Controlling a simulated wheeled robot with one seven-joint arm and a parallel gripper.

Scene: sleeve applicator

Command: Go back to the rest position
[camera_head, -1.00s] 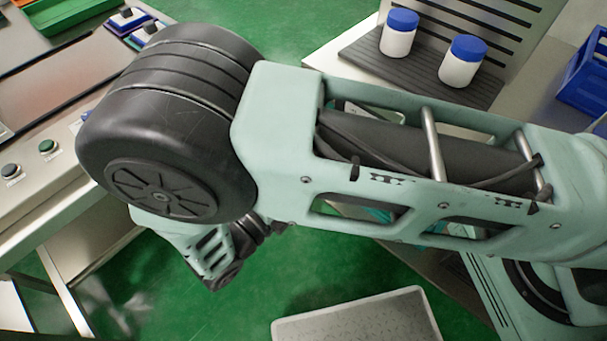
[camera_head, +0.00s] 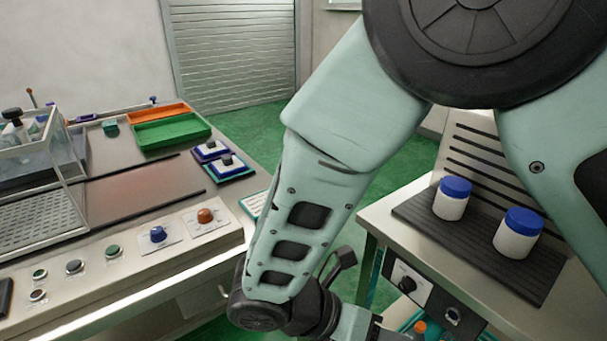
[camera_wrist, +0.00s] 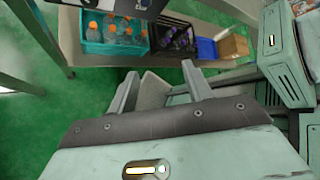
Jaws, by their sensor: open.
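My gripper (camera_wrist: 160,88) shows in the wrist view with its two fingers apart and nothing between them. Below and beyond it are the green floor and a low shelf. In the head view my arm is folded and fills the middle and upper right. My gripper's fingers are out of sight there, below the bottom edge. Two white jars with blue lids, a left one (camera_head: 451,198) and a right one (camera_head: 517,233), stand upright on a dark ribbed mat (camera_head: 478,250) on the right-hand table.
A control bench (camera_head: 110,285) with knobs stands at left, carrying a green tray (camera_head: 172,132), an orange tray (camera_head: 158,113) and a clear-walled box (camera_head: 50,165). In the wrist view, a teal crate of bottles (camera_wrist: 114,36), a black crate (camera_wrist: 174,40) and a cardboard box (camera_wrist: 233,46) sit on the shelf.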

